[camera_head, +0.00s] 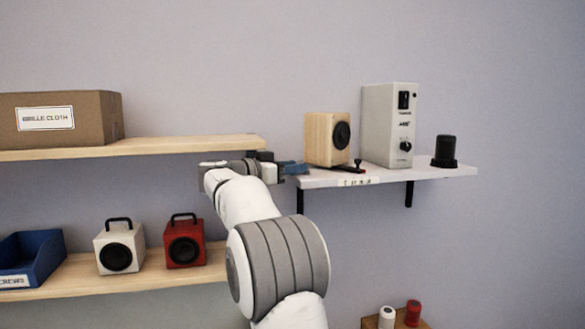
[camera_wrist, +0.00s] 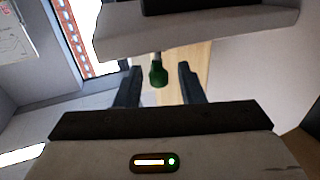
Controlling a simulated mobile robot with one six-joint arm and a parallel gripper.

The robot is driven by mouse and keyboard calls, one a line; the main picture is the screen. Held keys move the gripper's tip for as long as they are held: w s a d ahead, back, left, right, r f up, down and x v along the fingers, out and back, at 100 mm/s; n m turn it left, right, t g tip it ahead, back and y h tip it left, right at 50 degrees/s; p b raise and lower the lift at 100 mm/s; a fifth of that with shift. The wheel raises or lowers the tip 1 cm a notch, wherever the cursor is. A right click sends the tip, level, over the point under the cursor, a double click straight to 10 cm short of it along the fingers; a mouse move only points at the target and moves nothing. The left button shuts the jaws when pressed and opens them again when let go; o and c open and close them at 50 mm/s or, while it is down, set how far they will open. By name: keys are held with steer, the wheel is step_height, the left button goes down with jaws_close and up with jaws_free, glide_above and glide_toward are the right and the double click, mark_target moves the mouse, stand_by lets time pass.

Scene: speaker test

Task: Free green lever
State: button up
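A green lever tip (camera_wrist: 158,73) shows in the wrist view, on a thin stem that comes out from a pale edge. It lies between the two fingers of my gripper (camera_wrist: 159,67), with a gap on both sides. My gripper is open and seems not to touch it. In the head view my gripper (camera_head: 293,168) is at the left end of the white shelf (camera_head: 440,173), just left of a wooden speaker (camera_head: 322,140).
A grey amplifier box (camera_head: 378,125) and a black cylinder (camera_head: 445,152) stand further right on the white shelf. A wooden shelf (camera_head: 190,145) with a cardboard box (camera_head: 60,118) is close on the left. White and red speakers sit below it.

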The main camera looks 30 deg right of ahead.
steer(key=a+b, duration=0.2)
steer(key=a, duration=0.5)
steer(key=shift+s+a, duration=0.25)
steer(key=shift+s, duration=0.1)
